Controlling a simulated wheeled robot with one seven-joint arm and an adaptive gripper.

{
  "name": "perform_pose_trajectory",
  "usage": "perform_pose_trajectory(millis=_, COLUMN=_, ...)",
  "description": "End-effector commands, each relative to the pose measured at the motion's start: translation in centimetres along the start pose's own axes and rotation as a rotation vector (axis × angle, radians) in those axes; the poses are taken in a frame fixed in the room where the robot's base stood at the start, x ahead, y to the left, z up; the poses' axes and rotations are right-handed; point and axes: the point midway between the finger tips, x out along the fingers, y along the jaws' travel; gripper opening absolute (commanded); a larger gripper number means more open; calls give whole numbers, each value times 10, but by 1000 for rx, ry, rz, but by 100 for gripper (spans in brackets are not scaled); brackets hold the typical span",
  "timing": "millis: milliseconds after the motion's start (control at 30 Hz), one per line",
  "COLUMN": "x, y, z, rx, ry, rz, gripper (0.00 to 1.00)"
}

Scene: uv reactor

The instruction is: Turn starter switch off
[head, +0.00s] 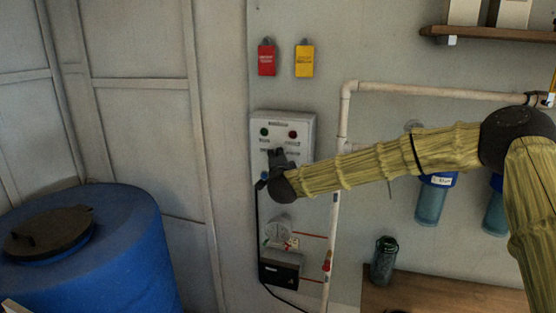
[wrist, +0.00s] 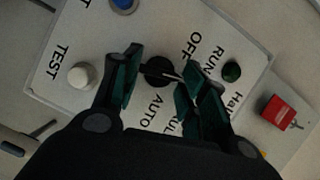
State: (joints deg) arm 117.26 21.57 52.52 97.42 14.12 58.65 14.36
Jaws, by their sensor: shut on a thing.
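The starter switch is a black rotary knob (wrist: 158,69) on a pale control panel (head: 301,126). In the wrist view the labels OFF, RUN and AUTO are printed around it. The two green-padded fingers of my gripper (wrist: 155,80) stand on either side of the knob and are shut on it. A thin light line runs across the knob towards the right finger; which label it points at I cannot tell. In the head view my gripper (head: 277,158) is against the panel's middle and hides the knob there.
The panel also bears a white button (wrist: 81,75), a dark green one (wrist: 231,71) and a blue one (wrist: 123,4). Red (head: 267,59) and yellow (head: 304,60) tags hang above. A white pipe (head: 342,140) runs right of the panel; a blue barrel (head: 120,240) stands lower left.

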Motion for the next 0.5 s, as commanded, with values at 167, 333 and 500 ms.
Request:
perform_pose_trajectory(millis=167, x=0, y=-4, z=0, rx=-115, ry=-1, rz=46, gripper=19)
perform_pose_trajectory(millis=333, x=0, y=-3, z=1, rx=-188, ry=-1, rz=78, gripper=19)
perform_pose_trajectory(millis=500, x=0, y=-2, z=2, rx=-231, ry=-2, rz=97, gripper=19)
